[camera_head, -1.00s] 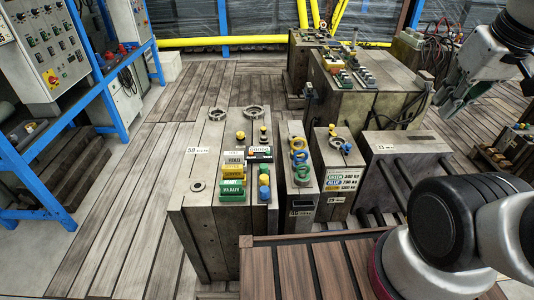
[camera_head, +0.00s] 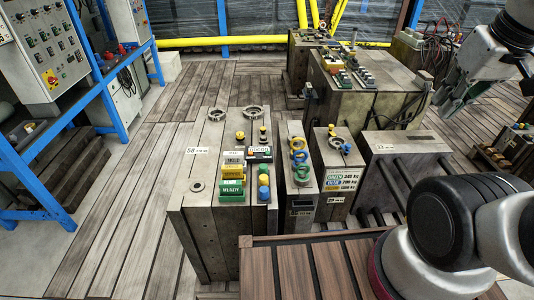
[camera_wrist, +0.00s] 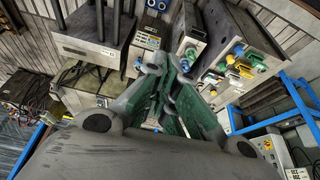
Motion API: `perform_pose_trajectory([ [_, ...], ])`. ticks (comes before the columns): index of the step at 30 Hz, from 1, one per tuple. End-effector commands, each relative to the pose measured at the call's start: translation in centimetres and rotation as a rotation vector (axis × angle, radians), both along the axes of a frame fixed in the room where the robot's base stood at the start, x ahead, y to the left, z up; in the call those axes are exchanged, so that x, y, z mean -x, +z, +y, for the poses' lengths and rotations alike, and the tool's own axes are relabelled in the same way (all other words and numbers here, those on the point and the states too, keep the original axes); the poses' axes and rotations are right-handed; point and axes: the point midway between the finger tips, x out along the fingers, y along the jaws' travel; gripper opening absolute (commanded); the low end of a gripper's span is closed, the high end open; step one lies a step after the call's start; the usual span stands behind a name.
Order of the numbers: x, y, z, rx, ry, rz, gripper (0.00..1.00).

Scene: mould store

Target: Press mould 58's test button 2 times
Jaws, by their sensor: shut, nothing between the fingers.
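Mould 58 (camera_head: 197,200) is a grey steel block at the centre left, with the label 58 (camera_head: 197,150) on top. I cannot tell which one is the test button. In the wrist view, a mould with yellow and green parts (camera_wrist: 240,70) lies to the right, beyond the fingers. My gripper (camera_head: 450,115) is shut and empty, high at the right, well apart from mould 58; its fingers also show in the wrist view (camera_wrist: 160,85).
Mould 33 (camera_head: 400,145) is further right. A larger mould (camera_head: 370,105) stands behind. A blue rack (camera_head: 100,75) is at the left. Plank floor left of mould 58 is clear.

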Motion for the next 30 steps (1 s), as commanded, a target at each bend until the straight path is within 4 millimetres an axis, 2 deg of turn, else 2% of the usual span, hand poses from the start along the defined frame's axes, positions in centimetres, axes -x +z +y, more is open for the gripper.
perform_pose_trajectory([
  [17, -0.1, -0.1, 0.3, 0.000, 0.015, 0.003, 0.00],
  [20, -0.7, -1.1, 1.0, 0.002, 0.051, 0.052, 0.00],
  [26, -2.5, -4.9, 3.4, 0.021, 0.157, 0.246, 0.00],
  [30, -4.9, -8.0, 5.6, 0.046, 0.230, 0.342, 0.00],
])
